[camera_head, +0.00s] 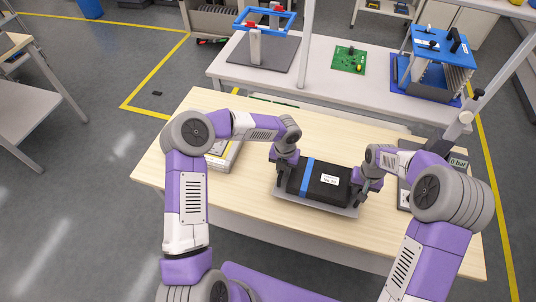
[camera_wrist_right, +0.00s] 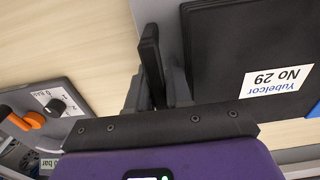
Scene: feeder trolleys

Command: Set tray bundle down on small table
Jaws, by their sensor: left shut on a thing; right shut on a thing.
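The tray bundle is a grey tray (camera_head: 313,204) carrying a black box (camera_head: 322,178) with a blue strap (camera_head: 306,177) and a white label. It is over the wood-topped table (camera_head: 252,198), near its front edge. I cannot tell whether it touches the top. My left gripper (camera_head: 284,170) is shut on the tray's left end. My right gripper (camera_head: 361,190) is shut on its right end. In the right wrist view, the dark fingers of my right gripper (camera_wrist_right: 157,75) grip the tray edge beside the black box (camera_wrist_right: 250,45), labelled "Yubelcor No 29".
A flat device (camera_head: 222,156) lies left of the bundle, partly behind my left arm. A grey panel with a "0 bar" display (camera_head: 458,162) is close on the right; its knob and orange lever (camera_wrist_right: 28,120) show in the wrist view. A white bench (camera_head: 318,75) with fixtures stands behind.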

